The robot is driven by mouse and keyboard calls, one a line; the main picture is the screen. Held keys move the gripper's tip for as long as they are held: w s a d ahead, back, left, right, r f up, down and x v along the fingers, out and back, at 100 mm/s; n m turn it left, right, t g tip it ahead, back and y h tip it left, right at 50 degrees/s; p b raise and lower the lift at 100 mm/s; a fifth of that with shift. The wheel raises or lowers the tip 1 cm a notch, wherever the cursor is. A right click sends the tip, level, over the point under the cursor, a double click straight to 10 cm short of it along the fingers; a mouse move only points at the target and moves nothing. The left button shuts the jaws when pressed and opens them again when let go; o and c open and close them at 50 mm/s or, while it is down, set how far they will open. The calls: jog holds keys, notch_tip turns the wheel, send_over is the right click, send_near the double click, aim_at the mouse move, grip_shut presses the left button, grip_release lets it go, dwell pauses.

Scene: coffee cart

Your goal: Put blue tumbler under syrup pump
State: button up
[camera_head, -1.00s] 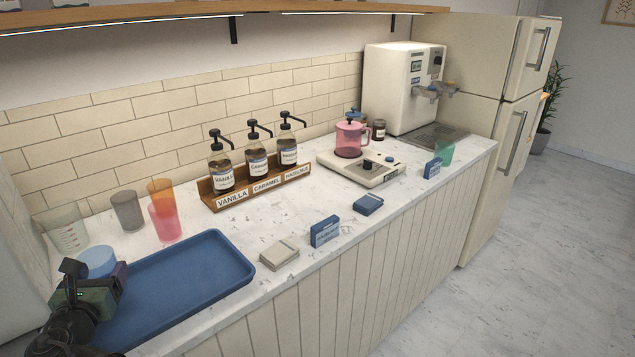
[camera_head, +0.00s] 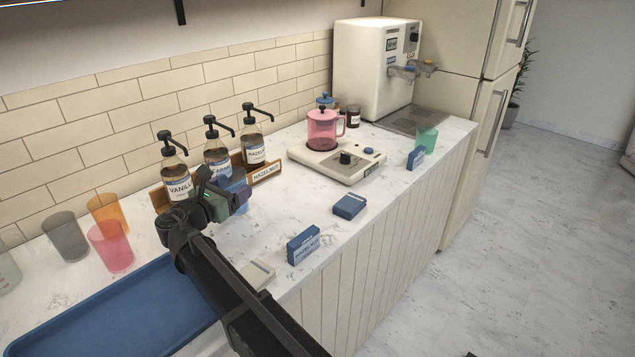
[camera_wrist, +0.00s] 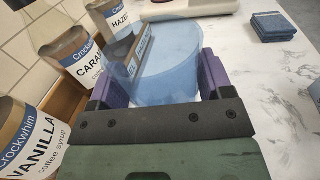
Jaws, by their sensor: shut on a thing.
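The translucent blue tumbler (camera_wrist: 168,72) is held between the purple fingers of my gripper (camera_wrist: 158,88) in the wrist view. In the head view the blue tumbler (camera_head: 236,189) shows partly behind my gripper (camera_head: 226,196), in front of the syrup rack. The syrup bottles with black pumps stand in a row: vanilla (camera_head: 176,185), caramel (camera_head: 217,160) and hazelnut (camera_head: 253,150). The wooden rack (camera_head: 265,174) is partly hidden by my gripper and arm. I cannot tell whether the tumbler touches the counter.
Grey (camera_head: 65,238), orange (camera_head: 108,213) and pink (camera_head: 111,247) cups stand at the left by the blue tray (camera_head: 100,315). Small boxes, including a blue one (camera_head: 303,245), lie along the front edge. A scale (camera_head: 337,160) with a pink pitcher (camera_head: 322,130) stands to the right.

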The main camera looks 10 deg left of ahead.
jog(key=f+b+x, duration=0.1)
jog(key=x, duration=0.5)
jog(key=f+b+x, duration=0.1)
jog(key=x, duration=0.4)
jog(key=f+b+x, duration=0.2)
jog(key=x, duration=0.4)
jog(key=shift+w+a, duration=0.1)
jog(key=shift+w, duration=0.25)
jog(key=shift+r, duration=0.25)
jog(key=shift+f, duration=0.15)
jog(key=o, duration=1)
jog(key=shift+o, duration=0.2)
